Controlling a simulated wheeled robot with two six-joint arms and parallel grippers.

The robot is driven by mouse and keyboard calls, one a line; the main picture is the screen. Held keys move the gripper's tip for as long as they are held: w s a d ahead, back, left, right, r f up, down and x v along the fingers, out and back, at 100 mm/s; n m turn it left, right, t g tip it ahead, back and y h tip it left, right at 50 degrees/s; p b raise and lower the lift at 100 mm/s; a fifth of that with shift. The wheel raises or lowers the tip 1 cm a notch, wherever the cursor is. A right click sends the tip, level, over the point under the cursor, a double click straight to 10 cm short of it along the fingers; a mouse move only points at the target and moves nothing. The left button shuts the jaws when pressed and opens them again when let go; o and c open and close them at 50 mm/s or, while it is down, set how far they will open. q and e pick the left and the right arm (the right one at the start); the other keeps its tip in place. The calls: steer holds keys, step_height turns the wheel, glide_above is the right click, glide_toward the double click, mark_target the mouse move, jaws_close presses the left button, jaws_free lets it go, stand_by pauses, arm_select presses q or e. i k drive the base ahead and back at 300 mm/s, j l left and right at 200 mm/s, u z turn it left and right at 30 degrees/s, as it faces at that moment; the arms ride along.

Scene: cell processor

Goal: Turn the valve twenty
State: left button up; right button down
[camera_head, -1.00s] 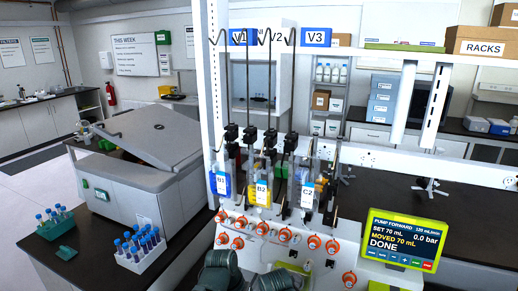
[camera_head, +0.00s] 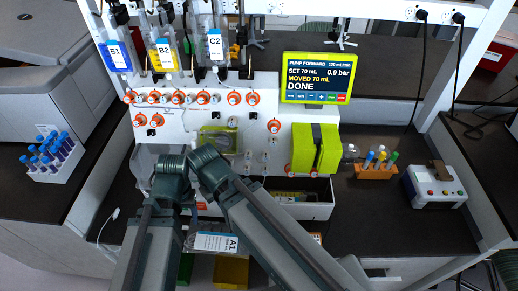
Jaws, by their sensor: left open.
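Several orange-rimmed round valves (camera_head: 203,97) sit in a row along the top of the white processor panel (camera_head: 260,105). Other orange knobs sit lower, at the left (camera_head: 140,121) and at the right (camera_head: 274,126). Their numbers are too small to read, so I cannot tell which is twenty. My grey arm links rise from the bottom edge to dark green joints in front of the panel's lower left. They hide part of it. My left gripper's fingers cannot be clearly picked out; no valve is seen gripped. My right gripper does not show.
Bags B1 (camera_head: 117,55), B2 (camera_head: 164,54) and C2 (camera_head: 216,48) hang above. A screen (camera_head: 317,78) reads DONE. A yellow-green block (camera_head: 315,149) is on the panel's right. Tube racks stand left (camera_head: 50,160) and right (camera_head: 376,170); bag A1 (camera_head: 216,242) lies low.

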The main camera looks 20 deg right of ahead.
mark_target(264, 171)
steer(key=k+j+z, duration=0.1)
steer(key=k+z, duration=0.15)
steer(key=z, duration=0.2)
steer(key=k+z, duration=0.55)
steer(key=z, duration=0.3)
